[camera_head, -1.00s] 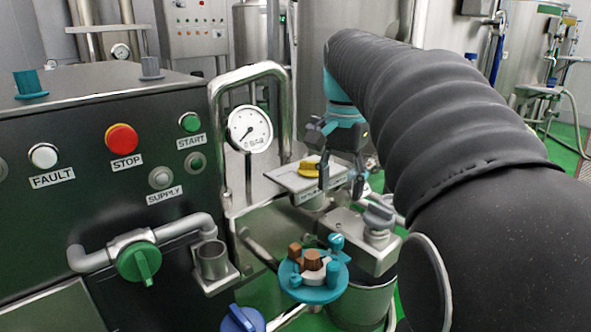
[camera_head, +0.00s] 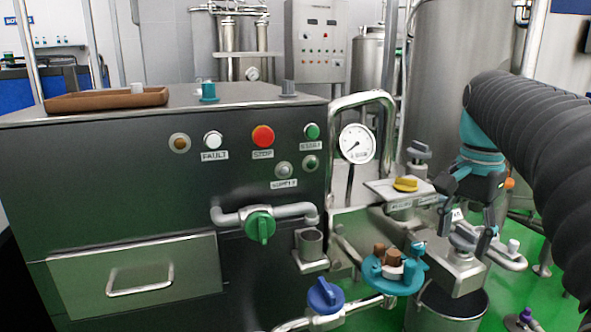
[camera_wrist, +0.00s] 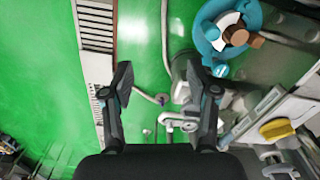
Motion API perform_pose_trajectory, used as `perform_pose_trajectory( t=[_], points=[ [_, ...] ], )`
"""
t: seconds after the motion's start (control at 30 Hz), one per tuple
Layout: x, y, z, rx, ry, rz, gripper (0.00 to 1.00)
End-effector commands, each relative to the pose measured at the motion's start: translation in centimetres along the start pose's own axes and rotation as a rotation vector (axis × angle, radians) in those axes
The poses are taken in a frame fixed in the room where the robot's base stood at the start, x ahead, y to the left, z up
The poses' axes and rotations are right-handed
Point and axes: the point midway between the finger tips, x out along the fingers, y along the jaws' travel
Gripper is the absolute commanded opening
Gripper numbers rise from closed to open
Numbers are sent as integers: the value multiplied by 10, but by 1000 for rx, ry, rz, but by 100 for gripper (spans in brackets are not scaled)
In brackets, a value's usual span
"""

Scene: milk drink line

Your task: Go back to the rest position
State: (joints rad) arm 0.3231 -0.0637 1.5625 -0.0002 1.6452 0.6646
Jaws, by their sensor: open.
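My gripper (camera_head: 464,228) hangs at the right of the head view, at the end of my dark sleeved arm, pointing down. Its fingers are spread apart with nothing between them. In the wrist view my gripper (camera_wrist: 160,98) also shows open, with green floor and a grey pipe fitting behind the gap. In the head view it overlaps a grey knob and metal block near the bucket; I cannot tell the exact distance between them.
A teal round holder with brown pieces (camera_head: 392,272), a yellow knob (camera_head: 405,184) on a metal plate, and a blue valve (camera_head: 325,296) stand left of my gripper. A steel bucket (camera_head: 440,315) is below. The control cabinet (camera_head: 120,190) fills the left, with a brown tray (camera_head: 105,99) on top.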

Motion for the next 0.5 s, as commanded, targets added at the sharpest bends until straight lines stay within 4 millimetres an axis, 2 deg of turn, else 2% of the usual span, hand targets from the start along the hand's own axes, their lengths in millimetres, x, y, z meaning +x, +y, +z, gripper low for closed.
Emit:
perform_pose_trajectory(
  t=[0.23, 0.5],
  points=[
    [5, -14, -8, -131, 54, -38, 59],
    [44, -19, -11, -296, 105, -62, 59]
  ],
)
